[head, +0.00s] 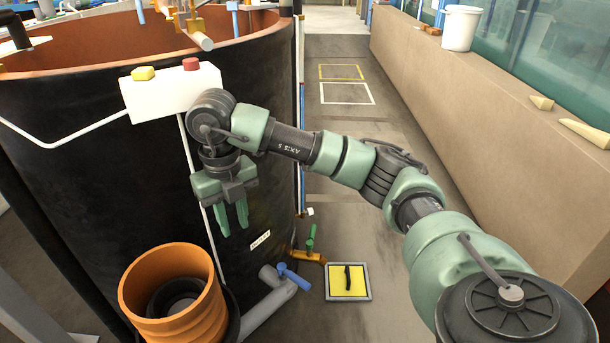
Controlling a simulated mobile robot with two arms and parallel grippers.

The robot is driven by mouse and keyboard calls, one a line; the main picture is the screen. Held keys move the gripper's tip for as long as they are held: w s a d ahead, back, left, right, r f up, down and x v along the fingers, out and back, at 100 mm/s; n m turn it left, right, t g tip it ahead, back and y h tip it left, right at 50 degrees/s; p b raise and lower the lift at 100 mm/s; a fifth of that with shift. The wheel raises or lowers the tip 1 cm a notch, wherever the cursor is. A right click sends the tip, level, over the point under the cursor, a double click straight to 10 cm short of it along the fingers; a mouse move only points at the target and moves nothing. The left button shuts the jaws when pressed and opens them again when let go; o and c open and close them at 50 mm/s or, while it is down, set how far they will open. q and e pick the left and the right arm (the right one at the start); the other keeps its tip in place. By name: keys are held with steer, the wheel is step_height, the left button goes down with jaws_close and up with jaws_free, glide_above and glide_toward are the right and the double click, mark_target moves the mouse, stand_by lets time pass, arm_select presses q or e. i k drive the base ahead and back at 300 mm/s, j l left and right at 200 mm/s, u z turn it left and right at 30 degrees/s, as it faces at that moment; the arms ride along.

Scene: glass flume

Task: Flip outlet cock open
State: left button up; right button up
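A brass cock (308,257) with an upright green handle (311,238) comes out low on the right side of the dark tank (120,190). Beside it, a grey pipe (268,312) carries a blue lever handle (293,276). A small white label (260,240), too small to read surely, is on the tank wall above them. My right gripper (234,229) points down in front of the tank wall, up and left of both handles and apart from them. Its two green fingers are spread with nothing between them. My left gripper is out of view.
A white box with yellow and red buttons (172,92) is on the tank rim. An orange ribbed pipe (172,294) stands at lower left. A yellow floor plate (348,281) lies right of the cock. A beige wall (470,120) runs along the right; the aisle floor is clear.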

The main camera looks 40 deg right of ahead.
mark_target(282, 269)
steer(key=z, duration=1.25)
